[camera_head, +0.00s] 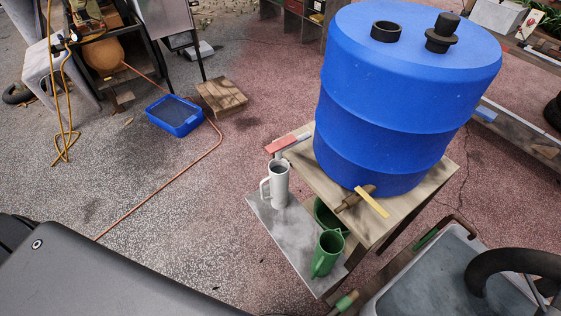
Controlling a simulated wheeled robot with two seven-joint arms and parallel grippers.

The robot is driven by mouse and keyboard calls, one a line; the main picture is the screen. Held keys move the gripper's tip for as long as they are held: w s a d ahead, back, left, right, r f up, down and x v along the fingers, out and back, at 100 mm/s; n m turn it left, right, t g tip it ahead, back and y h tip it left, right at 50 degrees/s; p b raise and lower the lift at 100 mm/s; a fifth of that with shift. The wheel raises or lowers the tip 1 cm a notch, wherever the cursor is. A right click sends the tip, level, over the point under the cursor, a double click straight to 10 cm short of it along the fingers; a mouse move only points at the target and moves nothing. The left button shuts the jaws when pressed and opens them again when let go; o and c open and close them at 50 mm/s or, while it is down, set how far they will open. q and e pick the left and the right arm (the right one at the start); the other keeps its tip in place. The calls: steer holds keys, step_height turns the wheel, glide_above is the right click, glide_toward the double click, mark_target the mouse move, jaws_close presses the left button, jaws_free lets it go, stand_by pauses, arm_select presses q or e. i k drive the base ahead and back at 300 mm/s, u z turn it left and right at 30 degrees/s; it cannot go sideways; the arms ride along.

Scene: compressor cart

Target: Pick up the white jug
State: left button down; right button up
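The white jug (278,184) stands upright on a grey shelf (263,222) that juts out in front of the wooden stand, right of the picture's middle. Its handle points left. A tap with a red handle (283,145) is just above and behind it. Two green jugs stand nearer the front of the same shelf: one (327,254) in the open, the other (324,215) partly hidden behind it. Neither of my grippers shows in the head view.
A large blue barrel (408,95) sits on the wooden stand (418,212), with a yellow-handled tap (372,202) at its front. A grey tub (445,275) with a black hose is at lower right. A blue tray (174,115) and a wooden block (222,97) lie on the floor. Floor left of the shelf is mostly clear, crossed by a thin hose.

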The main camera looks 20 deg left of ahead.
mark_target(279, 170)
steer(key=k, duration=1.15)
steer(key=u, duration=1)
steer(key=i, duration=1.35)
steer(key=u, duration=0.7)
steer(key=i, duration=1.9)
steer(key=z, duration=0.75)
